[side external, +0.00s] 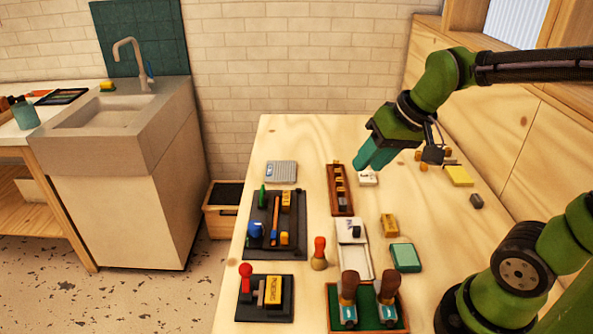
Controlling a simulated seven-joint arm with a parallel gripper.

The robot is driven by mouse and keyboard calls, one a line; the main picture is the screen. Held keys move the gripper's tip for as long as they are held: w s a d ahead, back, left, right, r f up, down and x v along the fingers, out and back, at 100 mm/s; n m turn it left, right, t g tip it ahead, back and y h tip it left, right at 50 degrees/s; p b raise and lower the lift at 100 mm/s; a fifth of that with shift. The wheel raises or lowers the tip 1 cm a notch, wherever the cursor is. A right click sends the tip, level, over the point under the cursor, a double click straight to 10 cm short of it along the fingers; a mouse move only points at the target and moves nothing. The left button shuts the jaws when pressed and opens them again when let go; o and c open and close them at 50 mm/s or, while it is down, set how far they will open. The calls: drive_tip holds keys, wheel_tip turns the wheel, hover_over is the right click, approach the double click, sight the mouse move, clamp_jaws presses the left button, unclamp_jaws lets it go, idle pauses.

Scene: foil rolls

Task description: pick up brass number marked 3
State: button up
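My gripper (368,162) has teal fingers that point down over the far middle of the table. It is just above a small white item (368,179), and I cannot tell whether they touch. The fingers overlap in this view, so the gap between them and anything in it are unclear. A narrow brown wooden tray (343,208) to the left of my gripper holds several small brass-coloured pieces (340,183). More small yellowish pieces (424,167) lie to the right, partly behind my gripper. No marking 3 is legible, so I cannot pick out that brass number.
Black trays (250,311) with tools line the table's left side. A green-lined tray with two wooden-handled stamps (348,298), a red-topped wooden piece (319,254), a white tray (354,268) and a teal box (405,257) stand nearer. The table's far left corner is clear.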

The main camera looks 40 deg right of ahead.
drive_tip(key=w+d+f+n+g, duration=0.25)
drive_tip(key=w+d, duration=0.35)
drive_tip(key=w, duration=0.3)
drive_tip(key=n+g+h, duration=0.1)
drive_tip(key=n+g, duration=0.2)
drive_tip(key=n, duration=0.5)
hover_over(338, 179)
wheel_tip(338, 179, down, 3)
drive_tip(key=n, duration=0.3)
wheel_tip(338, 179, down, 10)
drive_tip(key=shift+w+f, duration=0.1)
drive_tip(key=shift+f, duration=0.05)
wheel_tip(338, 179, down, 5)
drive_tip(key=shift+f, duration=0.1)
clamp_jaws()
